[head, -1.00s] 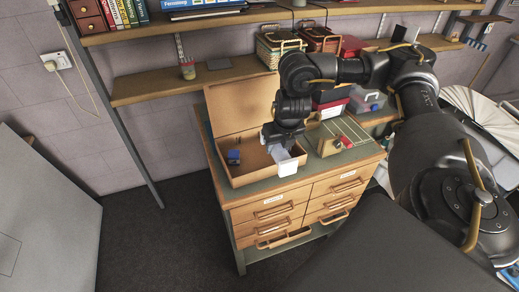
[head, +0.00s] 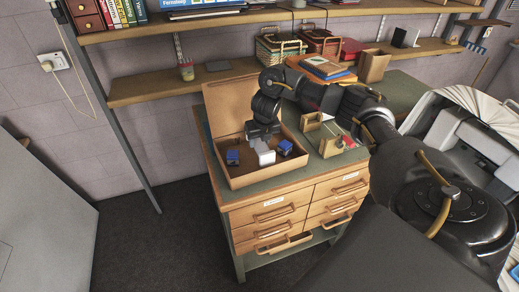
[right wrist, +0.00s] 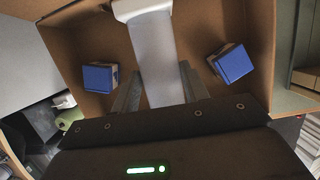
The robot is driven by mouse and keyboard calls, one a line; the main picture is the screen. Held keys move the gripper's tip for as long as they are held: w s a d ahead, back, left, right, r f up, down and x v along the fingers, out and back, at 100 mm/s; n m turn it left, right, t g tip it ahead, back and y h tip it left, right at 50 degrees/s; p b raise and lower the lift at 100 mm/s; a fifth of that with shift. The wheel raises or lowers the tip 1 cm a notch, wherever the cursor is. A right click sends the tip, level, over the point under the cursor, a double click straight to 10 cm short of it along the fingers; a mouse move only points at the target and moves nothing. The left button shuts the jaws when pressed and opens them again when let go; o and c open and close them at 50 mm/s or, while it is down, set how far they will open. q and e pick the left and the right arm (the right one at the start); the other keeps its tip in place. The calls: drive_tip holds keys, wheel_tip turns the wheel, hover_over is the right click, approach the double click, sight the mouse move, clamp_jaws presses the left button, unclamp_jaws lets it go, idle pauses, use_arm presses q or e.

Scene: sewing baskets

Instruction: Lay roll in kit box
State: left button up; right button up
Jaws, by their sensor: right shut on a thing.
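The kit box (head: 240,181) is an open tan box with its lid raised at the back, on top of a wooden drawer cabinet. My right gripper (head: 263,146) points down into the box and is shut on the white roll (head: 266,158). In the right wrist view the roll (right wrist: 156,60) lies between the two fingers (right wrist: 158,92), with a wider white end near the box wall. I cannot tell whether the roll touches the box floor. My left gripper is not in view.
Inside the box, a blue-topped block (head: 232,158) sits left of the roll and another (head: 285,147) sits right. Shelves with baskets (head: 280,45) and books run behind.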

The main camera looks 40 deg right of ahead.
sight(259, 147)
drive_tip(key=x, duration=0.2)
drive_tip(key=b+x, duration=0.1)
drive_tip(key=shift+s+a+f, duration=0.15)
drive_tip(key=shift+s+f, duration=0.1)
drive_tip(key=shift+w+f, duration=0.1)
drive_tip(key=shift+f, duration=0.05)
drive_tip(key=shift+f, duration=0.1)
drive_tip(key=o, duration=1.3)
